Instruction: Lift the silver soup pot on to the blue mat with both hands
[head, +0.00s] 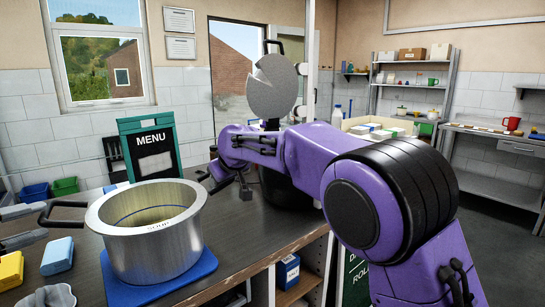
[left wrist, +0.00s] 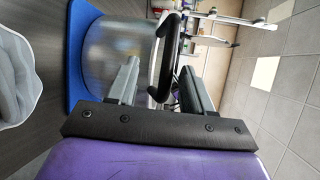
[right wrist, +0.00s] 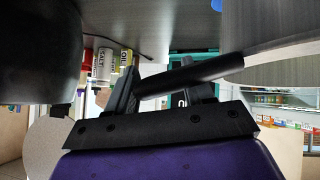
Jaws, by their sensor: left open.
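The silver soup pot (head: 152,245) stands upright over the blue mat (head: 150,292), whose edges show around its base; it seems to rest on it. In the left wrist view the pot (left wrist: 112,60) shows beside the blue mat (left wrist: 78,40). My left gripper (head: 18,228) is open, with its fingers on either side of the pot's black left handle (left wrist: 168,55). My right gripper (head: 230,183) is open by the pot's right side. In the right wrist view the right handle (right wrist: 190,76) crosses in front of its fingers; whether they touch is unclear.
A green menu board (head: 150,148) stands behind the pot. A dark round vessel (head: 285,190) is close to my right gripper. A yellow sponge (head: 11,269), a blue sponge (head: 57,256) and a grey cloth (head: 60,296) lie left of the mat. Blue and green bins (head: 64,187) sit at the back left.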

